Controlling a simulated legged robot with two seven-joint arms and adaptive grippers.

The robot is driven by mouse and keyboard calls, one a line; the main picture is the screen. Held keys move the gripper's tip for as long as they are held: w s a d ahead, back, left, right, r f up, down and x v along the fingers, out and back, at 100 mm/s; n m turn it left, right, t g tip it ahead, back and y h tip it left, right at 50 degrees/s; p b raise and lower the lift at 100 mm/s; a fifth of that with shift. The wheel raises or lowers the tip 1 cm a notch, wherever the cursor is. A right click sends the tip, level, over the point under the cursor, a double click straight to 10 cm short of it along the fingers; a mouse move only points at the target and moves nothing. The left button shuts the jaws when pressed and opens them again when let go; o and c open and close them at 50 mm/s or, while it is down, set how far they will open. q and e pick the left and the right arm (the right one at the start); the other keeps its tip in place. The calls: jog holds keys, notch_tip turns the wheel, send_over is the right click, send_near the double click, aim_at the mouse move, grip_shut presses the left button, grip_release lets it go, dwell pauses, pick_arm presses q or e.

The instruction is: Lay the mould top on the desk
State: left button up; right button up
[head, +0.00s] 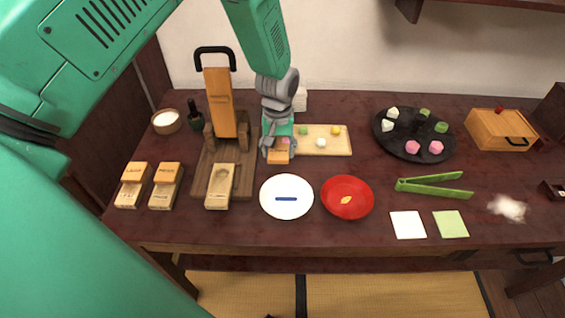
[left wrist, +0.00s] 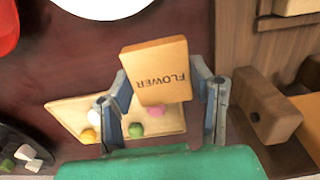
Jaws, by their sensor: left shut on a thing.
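The mould top is an orange-tan wooden block marked FLOWER (left wrist: 158,72); in the head view it shows (head: 278,157) at my left gripper's tips. My left gripper (head: 276,149) points down and is shut on it, one finger on each side. The block is over the front-left end of a pale board, apparently above it; the exact gap is hard to tell. The dark red desk (head: 290,238) lies below. A pale mould base with a round hollow (head: 220,186) sits at the front of the wooden press (head: 220,102). My right gripper is not in view.
The pale board (head: 345,141) holds several small sweets. A white plate (head: 286,210) and red plate (head: 347,184) stand in front. Two labelled mould pairs (head: 132,185) (head: 165,186) stand at left. A black round tray (head: 413,150) is right.

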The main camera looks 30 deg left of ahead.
aim_at(279, 166)
pick_arm(q)
jog(key=shift+f, duration=0.65)
jog(key=shift+s+d+f, duration=0.1)
jog(key=shift+d+f, duration=0.05)
jog(key=shift+f, duration=0.4)
jog(key=shift+d+f, duration=0.1)
jog(key=shift+f, duration=0.45)
jog(key=shift+d+f, duration=0.15)
jog(key=shift+f, duration=0.1)
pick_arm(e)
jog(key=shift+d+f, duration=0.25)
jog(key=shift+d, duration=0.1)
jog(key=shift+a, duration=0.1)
pick_arm(q)
jog(key=o, duration=0.7)
jog(key=shift+a+f, duration=0.1)
jog(key=shift+a, duration=0.1)
jog(key=o, duration=0.3)
jog(key=shift+a, duration=0.1)
jog(key=shift+o, duration=0.2)
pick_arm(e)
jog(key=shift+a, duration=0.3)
